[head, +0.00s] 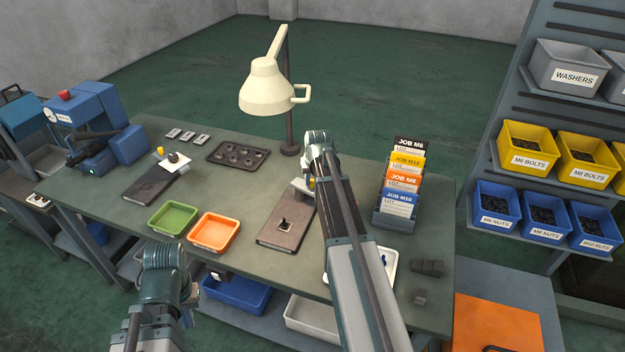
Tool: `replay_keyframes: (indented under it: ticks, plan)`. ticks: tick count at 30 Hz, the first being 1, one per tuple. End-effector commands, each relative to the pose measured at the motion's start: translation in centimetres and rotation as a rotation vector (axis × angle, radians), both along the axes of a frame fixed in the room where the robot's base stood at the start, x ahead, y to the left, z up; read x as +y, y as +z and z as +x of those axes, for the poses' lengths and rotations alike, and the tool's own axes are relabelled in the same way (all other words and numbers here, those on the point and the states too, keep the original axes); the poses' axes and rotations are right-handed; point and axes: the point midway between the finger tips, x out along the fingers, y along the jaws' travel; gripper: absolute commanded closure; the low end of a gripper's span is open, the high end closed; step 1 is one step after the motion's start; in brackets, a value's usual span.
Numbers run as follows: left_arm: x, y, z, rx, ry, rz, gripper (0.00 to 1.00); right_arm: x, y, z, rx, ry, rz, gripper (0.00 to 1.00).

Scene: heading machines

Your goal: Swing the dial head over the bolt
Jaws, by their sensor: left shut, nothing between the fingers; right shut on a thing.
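The brown gauge base (274,238) lies on the bench right of the orange tray. My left gripper (187,308) is shut and empty, low in front of the bench's near edge.
A lamp (266,88) stands behind my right arm. A card rack (397,220) stands to its right. Green (173,219) and orange (214,233) trays lie left of the base. A second gauge (150,186) lies farther left, near a blue machine (92,120).

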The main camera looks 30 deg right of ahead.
Motion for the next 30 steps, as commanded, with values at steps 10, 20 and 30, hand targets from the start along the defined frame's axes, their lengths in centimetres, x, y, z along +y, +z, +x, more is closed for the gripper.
replay_keyframes:
  ticks: [10, 20, 30]
  plan:
    - [0.0, 0.0, 0.0, 0.0, 0.0, 0.0, 1.0, 0.1, 0.0, -0.1, 0.001, -0.013, 0.0, 1.0]
    - [0.0, 0.0, 0.0, 0.0, 0.0, 0.0, 1.0, 1.2, 0.0, -0.3, 0.0, -0.183, -0.001, 1.0]
    - [0.0, 0.0, 0.0, 0.0, 0.0, 0.0, 1.0, 3.1, 0.0, -0.2, 0.001, -0.501, -0.002, 1.0]
